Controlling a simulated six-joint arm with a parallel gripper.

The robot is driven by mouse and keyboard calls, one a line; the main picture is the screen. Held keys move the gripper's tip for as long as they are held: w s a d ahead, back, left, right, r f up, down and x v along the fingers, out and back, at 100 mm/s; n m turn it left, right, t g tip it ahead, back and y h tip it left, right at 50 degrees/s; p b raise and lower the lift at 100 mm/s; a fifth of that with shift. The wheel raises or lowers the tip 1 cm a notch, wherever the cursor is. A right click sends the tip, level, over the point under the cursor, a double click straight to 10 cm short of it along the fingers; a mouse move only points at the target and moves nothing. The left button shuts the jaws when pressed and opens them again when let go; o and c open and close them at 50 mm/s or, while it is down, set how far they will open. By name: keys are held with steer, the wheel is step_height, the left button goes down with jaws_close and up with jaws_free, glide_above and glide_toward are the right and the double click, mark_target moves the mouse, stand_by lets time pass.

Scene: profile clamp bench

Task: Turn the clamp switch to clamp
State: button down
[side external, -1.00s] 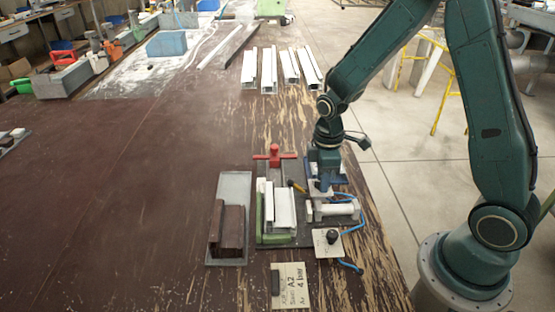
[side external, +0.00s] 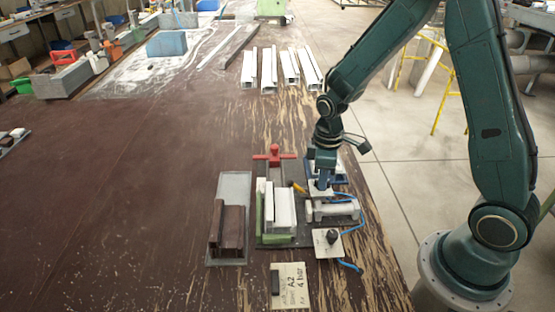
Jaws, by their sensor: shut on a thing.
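The likely clamp switch is a black knob (side external: 332,236) on a small pale plate (side external: 326,251), at the near right of the bench fixture. A blue hose runs beside it. The knob's marking is too small to read. My gripper (side external: 321,189) points down behind the plate, close to the pale cylinder (side external: 338,208), and is apart from the knob. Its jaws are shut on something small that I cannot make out. A yellow-orange handle (side external: 297,187) is just left of the jaws; I cannot tell whether they hold it. A white profile (side external: 283,210) lies in the fixture against a green stop (side external: 277,240).
A red T-shaped handle (side external: 275,156) stands behind the profile. A grey tray (side external: 236,186) with brown blocks is to the left. A paper card (side external: 293,284) lies in front. Several white profiles (side external: 268,73) lie further back. The bench at left is mostly clear.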

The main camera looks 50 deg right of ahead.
steer(key=m, duration=0.9)
steer(key=shift+m, duration=0.3)
stand_by(0.3)
steer(key=c, duration=1.5)
jaws_free()
steer(key=shift+r, duration=0.15)
step_height(320, 180, up, 14)
steer(key=shift+f, duration=0.15)
